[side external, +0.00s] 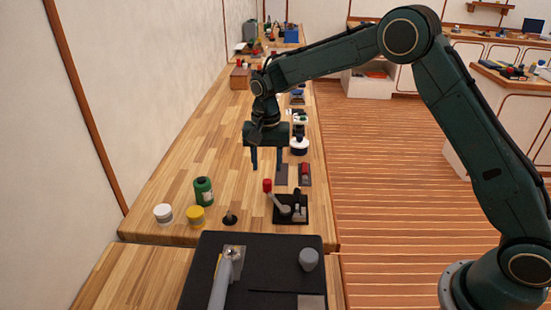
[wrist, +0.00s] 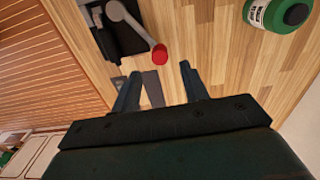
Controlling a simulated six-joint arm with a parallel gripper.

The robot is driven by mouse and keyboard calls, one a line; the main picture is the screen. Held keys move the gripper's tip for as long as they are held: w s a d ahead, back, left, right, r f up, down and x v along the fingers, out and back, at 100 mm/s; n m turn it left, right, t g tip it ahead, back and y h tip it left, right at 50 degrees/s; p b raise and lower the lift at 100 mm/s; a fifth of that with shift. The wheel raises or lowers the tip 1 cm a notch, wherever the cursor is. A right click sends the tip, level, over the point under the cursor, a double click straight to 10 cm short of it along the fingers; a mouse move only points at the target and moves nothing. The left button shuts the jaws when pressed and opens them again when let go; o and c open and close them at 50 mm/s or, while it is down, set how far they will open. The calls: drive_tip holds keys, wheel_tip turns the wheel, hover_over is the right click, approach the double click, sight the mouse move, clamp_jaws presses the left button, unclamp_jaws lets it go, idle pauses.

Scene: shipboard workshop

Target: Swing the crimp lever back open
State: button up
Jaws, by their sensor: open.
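The crimp lever (side external: 277,198) is a grey arm with a red knob (side external: 267,185) at its end. It is mounted on a black crimp base (side external: 291,218) near the bench's right edge and slants up to the left. In the wrist view the lever (wrist: 128,20) runs from the black base (wrist: 118,45) to the red knob (wrist: 160,55), which lies just beyond the fingertips. My gripper (side external: 265,168) is above the bench, behind the knob in the side view, fingers pointing down. It also shows in the wrist view (wrist: 160,72), open and empty, with the fingers apart.
A green bottle (side external: 203,191), a white jar (side external: 163,213) and a yellow jar (side external: 196,215) stand left of the crimp base. A small black piece (side external: 230,218) lies between. A dark machine top (side external: 275,262) fills the front. Several items stand farther back along the bench.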

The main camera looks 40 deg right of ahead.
wheel_tip(320, 180, up, 7)
idle(0.4)
drive_tip(key=shift+r, duration=0.1)
drive_tip(key=s+d+r+n+t, duration=0.2)
drive_tip(key=s+r, duration=0.5)
drive_tip(key=s, duration=0.2)
drive_tip(key=s+d+r+n+t, duration=0.1)
drive_tip(key=s+d+r+n, duration=0.15)
drive_tip(key=s+r, duration=0.5)
drive_tip(key=s+d+f+n+t, duration=0.1)
drive_tip(key=s+f+n, duration=0.1)
drive_tip(key=s, duration=0.8)
drive_tip(key=s+f+n+t, duration=0.1)
drive_tip(key=s+f+n, duration=0.1)
drive_tip(key=s, duration=0.7)
drive_tip(key=shift+s+d+f+t, duration=0.2)
drive_tip(key=shift+s+d+t, duration=0.1)
drive_tip(key=shift+s+d, duration=0.1)
